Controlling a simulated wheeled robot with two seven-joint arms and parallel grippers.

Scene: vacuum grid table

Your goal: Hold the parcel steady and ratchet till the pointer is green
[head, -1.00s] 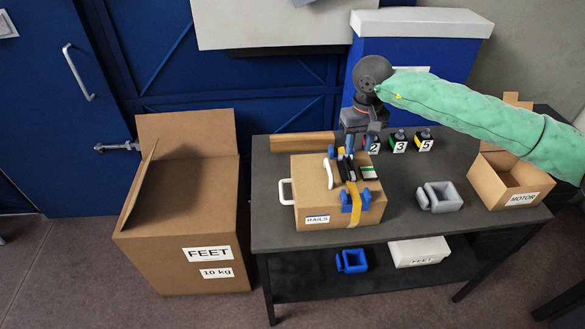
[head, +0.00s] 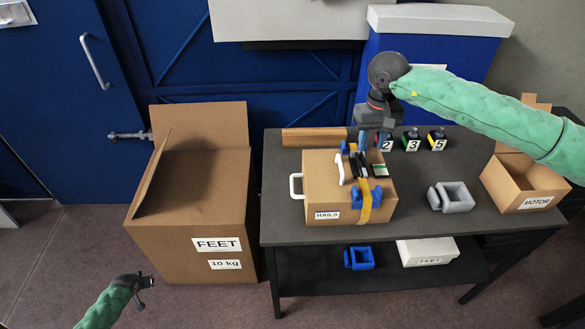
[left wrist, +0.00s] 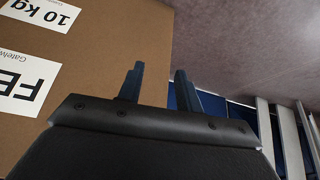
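The parcel, a brown carton labelled RAILS (head: 328,200), stands on the dark table. A yellow strap (head: 376,208) runs over it, with a black ratchet (head: 358,165) on top and blue pieces at the strap. A small card with a green part (head: 379,170) lies beside the ratchet; I cannot make out its pointer. White handles are on the left side (head: 295,185) and top of the parcel. My right gripper (head: 371,148) is just behind the ratchet, fingers apart; contact is unclear. My left gripper (head: 148,282) is low at the left, open and empty in its wrist view (left wrist: 158,82).
A big open FEET carton (head: 190,215) stands on the floor between my left gripper and the table. A grey clamp-like block (head: 455,198) and an open MOTOR carton (head: 520,190) are right of the parcel. Numbered blocks (head: 411,140) stand behind. The lower shelf holds a blue piece (head: 360,258).

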